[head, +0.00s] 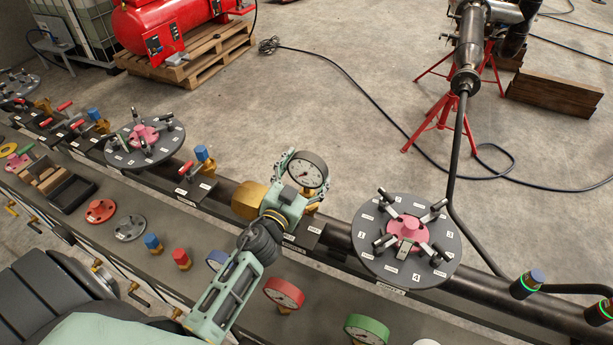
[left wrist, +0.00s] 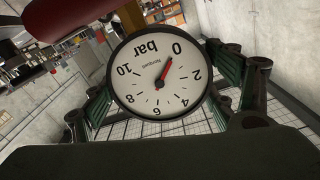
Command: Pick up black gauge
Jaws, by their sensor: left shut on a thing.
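The black gauge (head: 309,172) has a white round dial and a dark rim. It is above the dark pipe, near the middle of the head view. My left gripper (head: 297,185) is shut on it. In the left wrist view the dial (left wrist: 156,76) faces the camera upside down, reads "bar", and its red needle points near 0. Green-and-black fingers of the left gripper (left wrist: 160,90) show on both sides of it. A brass fitting (head: 249,201) sits just left of the gripper. I cannot tell whether the gauge touches it. My right gripper is not in view.
A red gauge (head: 284,292), a green gauge (head: 366,329) and a blue gauge (head: 217,260) are near the bench front. A grey flanged disc with a pink hub (head: 408,228) is on the right. Another disc (head: 145,140) is on the left. Open concrete floor lies behind.

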